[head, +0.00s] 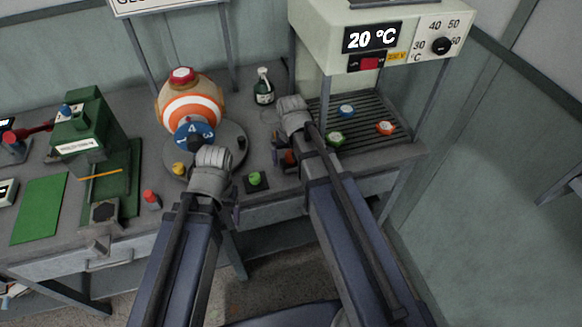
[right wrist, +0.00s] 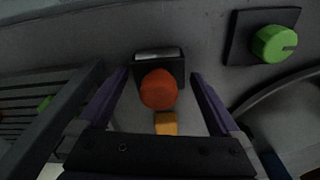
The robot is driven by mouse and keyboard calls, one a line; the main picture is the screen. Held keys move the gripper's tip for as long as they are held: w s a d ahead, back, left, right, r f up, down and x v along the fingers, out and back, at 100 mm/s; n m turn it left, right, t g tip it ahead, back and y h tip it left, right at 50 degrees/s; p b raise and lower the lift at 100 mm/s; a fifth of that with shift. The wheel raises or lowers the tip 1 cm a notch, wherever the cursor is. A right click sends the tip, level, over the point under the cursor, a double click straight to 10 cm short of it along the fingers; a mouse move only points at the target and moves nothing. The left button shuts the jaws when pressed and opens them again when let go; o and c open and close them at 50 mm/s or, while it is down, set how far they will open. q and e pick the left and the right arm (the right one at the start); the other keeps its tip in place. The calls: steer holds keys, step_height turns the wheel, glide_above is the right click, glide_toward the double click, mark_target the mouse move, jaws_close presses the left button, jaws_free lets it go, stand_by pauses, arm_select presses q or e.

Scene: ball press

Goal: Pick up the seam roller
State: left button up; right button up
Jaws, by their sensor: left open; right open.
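A red-orange round knob or handle end (right wrist: 158,89) stands in front of a dark holder (right wrist: 146,62) with a pale strip in the right wrist view; it looks like the seam roller, though its shape is foreshortened. It also shows as a small red patch (head: 289,157) in the head view, partly hidden by my right arm. My right gripper (right wrist: 160,75) is open, with one purple finger on each side of the red end and apparently not touching it. My left gripper (head: 235,208) is open at the bench's front edge, mostly hidden by its wrist.
A green button (head: 255,178) on a dark plate lies left of the red end. The turntable (head: 237,163) carries an orange-white ball. The heater (head: 400,90) and its slatted rack (head: 362,128) stand right.

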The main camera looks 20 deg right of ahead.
steer(key=shift+f, duration=0.45)
arm_select(q)
steer(key=shift+f, duration=0.35)
arm_select(e)
steer(key=shift+r, duration=0.1)
steer(key=shift+c, duration=0.2)
jaws_close()
step_height(320, 180, up, 10)
steer(key=p, duration=1)
arm_select(q)
step_height(320, 180, up, 10)
